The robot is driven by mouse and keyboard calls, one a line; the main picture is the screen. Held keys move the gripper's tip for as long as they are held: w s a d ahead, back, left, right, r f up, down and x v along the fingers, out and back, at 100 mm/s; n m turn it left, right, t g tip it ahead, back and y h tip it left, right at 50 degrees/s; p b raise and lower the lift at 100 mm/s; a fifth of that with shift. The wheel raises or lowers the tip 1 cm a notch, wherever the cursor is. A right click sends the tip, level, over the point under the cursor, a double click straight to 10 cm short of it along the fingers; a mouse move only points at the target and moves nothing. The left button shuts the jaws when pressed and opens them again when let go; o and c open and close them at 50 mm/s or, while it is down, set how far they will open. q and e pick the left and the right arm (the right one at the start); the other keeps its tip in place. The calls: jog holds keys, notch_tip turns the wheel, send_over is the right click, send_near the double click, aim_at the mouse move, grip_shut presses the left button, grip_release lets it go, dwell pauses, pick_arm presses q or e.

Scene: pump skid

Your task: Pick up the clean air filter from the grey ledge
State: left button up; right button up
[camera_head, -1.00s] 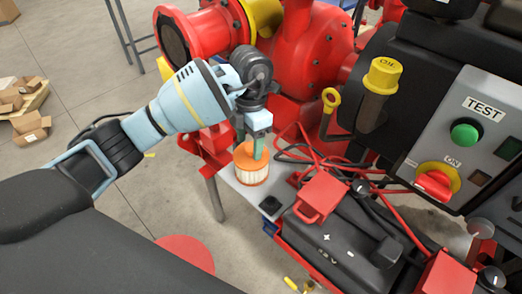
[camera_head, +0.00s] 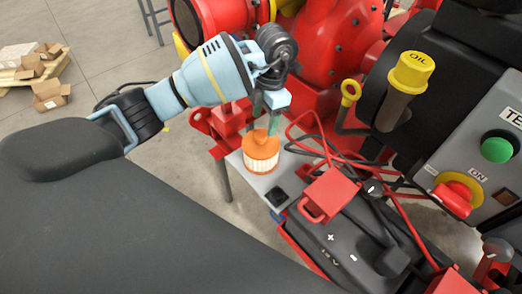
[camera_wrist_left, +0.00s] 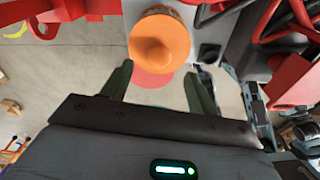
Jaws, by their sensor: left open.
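The clean air filter (camera_head: 260,158) is a short pleated white cylinder with an orange top and a raised orange knob. It stands upright on the grey ledge (camera_head: 284,182). My left gripper (camera_head: 266,118) is open, its greenish fingers close above and behind the knob in the head view. In the left wrist view the filter's orange top (camera_wrist_left: 162,42) lies ahead of my left gripper (camera_wrist_left: 159,82), beyond the gap between the two spread fingers. Nothing is between the fingers. My right gripper is not in view.
A black battery (camera_head: 345,245) with red terminal covers and cables stands right of the ledge. Red pump parts (camera_head: 335,45) rise behind it. A control panel (camera_head: 480,165) is at the right. Open floor lies left of the ledge.

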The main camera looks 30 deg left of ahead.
aim_at(261, 135)
pick_arm(q)
jog(key=f, duration=0.5)
jog(key=shift+s+a, duration=0.25)
jog(key=shift+s, duration=0.05)
jog(key=shift+r, duration=0.1)
grip_shut()
